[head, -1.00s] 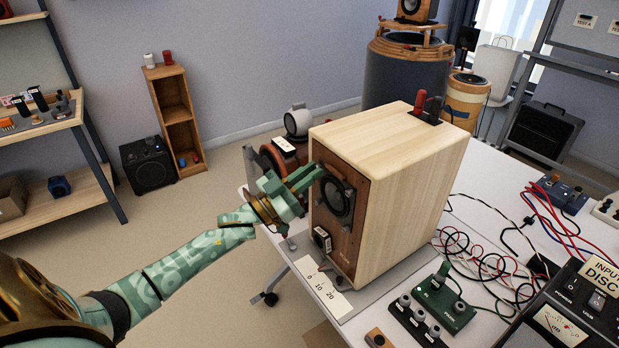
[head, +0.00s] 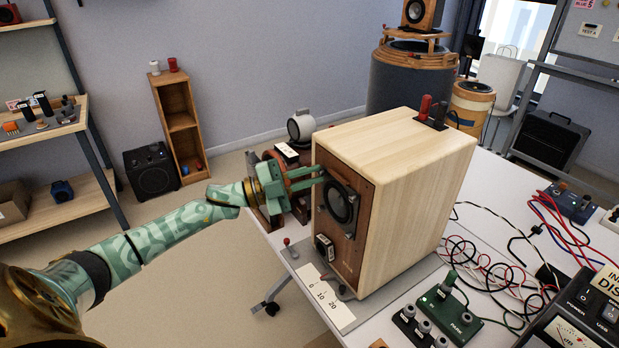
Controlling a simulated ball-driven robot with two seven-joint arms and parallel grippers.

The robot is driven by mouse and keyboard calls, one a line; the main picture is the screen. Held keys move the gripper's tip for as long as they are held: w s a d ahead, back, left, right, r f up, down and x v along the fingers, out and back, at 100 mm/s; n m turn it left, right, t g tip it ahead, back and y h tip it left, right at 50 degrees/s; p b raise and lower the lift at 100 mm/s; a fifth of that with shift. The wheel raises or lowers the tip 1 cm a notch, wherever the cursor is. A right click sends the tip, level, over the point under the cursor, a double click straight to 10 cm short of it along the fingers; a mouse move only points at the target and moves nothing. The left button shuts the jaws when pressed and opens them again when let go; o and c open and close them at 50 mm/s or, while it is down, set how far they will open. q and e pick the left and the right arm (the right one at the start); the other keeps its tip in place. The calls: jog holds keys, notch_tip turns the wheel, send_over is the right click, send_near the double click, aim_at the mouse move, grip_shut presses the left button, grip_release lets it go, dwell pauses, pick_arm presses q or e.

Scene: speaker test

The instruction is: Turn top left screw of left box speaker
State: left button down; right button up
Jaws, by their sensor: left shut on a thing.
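The box speaker (head: 405,165) stands on the table, with a pale wood cabinet and a dark wood front facing left. A round black driver (head: 342,203) is set in that front. My left gripper (head: 322,176) reaches in from the left, its green fingers at the upper left of the driver, by the front panel. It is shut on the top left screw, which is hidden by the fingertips. My right gripper is not in view.
A scale plate marked 0, 10, 20 (head: 325,297) lies before the speaker. A green device (head: 451,313) and tangled red, black and white cables (head: 480,262) lie to its right. Another reddish-brown device (head: 274,212) stands behind my left gripper.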

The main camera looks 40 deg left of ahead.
pick_arm(q)
jog(key=m, duration=0.1)
jog(key=m+g, duration=0.1)
jog(key=m, duration=0.1)
jog(key=m+g, duration=0.1)
jog(key=m, duration=0.1)
jog(key=shift+r+y+p, duration=0.25)
jog(key=shift+y+p, duration=0.05)
jog(key=shift+p, duration=0.05)
jog(key=m+g+y+p, duration=0.1)
jog(key=m, duration=0.2)
jog(key=shift+r, duration=0.2)
jog(key=m+y+p, duration=0.1)
jog(key=m+p, duration=0.1)
jog(key=shift+r+m, duration=0.15)
jog(key=shift+m, duration=0.25)
jog(key=shift+m+y+p, duration=0.6)
jog(key=shift+m+p, duration=0.3)
jog(key=shift+d+g, duration=0.1)
jog(key=shift+g, duration=0.2)
jog(key=c, duration=1.7)
grip_release()
